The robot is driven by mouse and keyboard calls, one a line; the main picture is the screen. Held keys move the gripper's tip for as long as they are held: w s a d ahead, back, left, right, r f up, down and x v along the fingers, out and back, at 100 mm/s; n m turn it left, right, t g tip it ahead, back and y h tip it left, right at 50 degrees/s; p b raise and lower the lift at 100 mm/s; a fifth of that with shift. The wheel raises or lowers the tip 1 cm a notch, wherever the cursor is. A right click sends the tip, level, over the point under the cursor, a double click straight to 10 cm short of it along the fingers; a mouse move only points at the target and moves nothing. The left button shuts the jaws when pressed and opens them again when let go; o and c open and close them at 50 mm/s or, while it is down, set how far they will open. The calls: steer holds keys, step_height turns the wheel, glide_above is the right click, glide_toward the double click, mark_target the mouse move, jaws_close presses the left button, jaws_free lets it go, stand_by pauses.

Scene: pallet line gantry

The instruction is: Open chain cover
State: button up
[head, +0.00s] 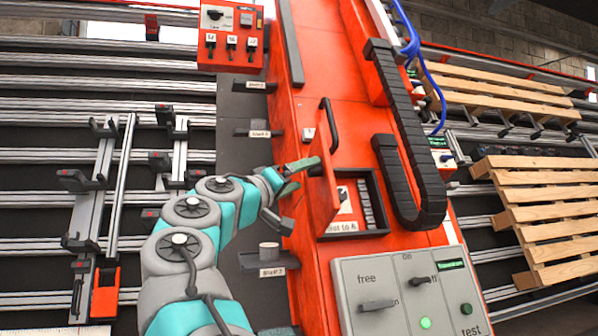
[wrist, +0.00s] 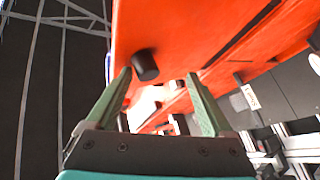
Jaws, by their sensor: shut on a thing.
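An orange hinged cover (head: 325,187) stands swung out from the orange machine column in the head view. Behind it is an open compartment (head: 372,200) with a white label and a row of grey parts. My gripper (head: 303,175) is at the left side of this cover, its green fingers against it. In the wrist view the gripper (wrist: 158,80) has its fingers on either side of a black knob (wrist: 146,66) on the orange panel (wrist: 190,35) and is shut on it. The exact contact is partly hidden.
A grey control panel (head: 405,290) with switches and a lit green button stands below the compartment. A black cable chain (head: 405,130) hangs right of it. A black bar handle (head: 329,122) is just above the cover. Wooden pallets (head: 545,205) lie at right, rails (head: 105,85) at left.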

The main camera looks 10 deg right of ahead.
steer(key=shift+o, duration=0.9)
steer(key=shift+w+d+f, duration=0.1)
steer(key=shift+d+f, duration=0.2)
steer(key=shift+f, duration=0.2)
steer(key=shift+a+r, duration=0.15)
steer(key=shift+r, duration=0.05)
steer(key=v, duration=0.8)
steer(key=shift+r, duration=0.25)
steer(key=shift+r, duration=0.1)
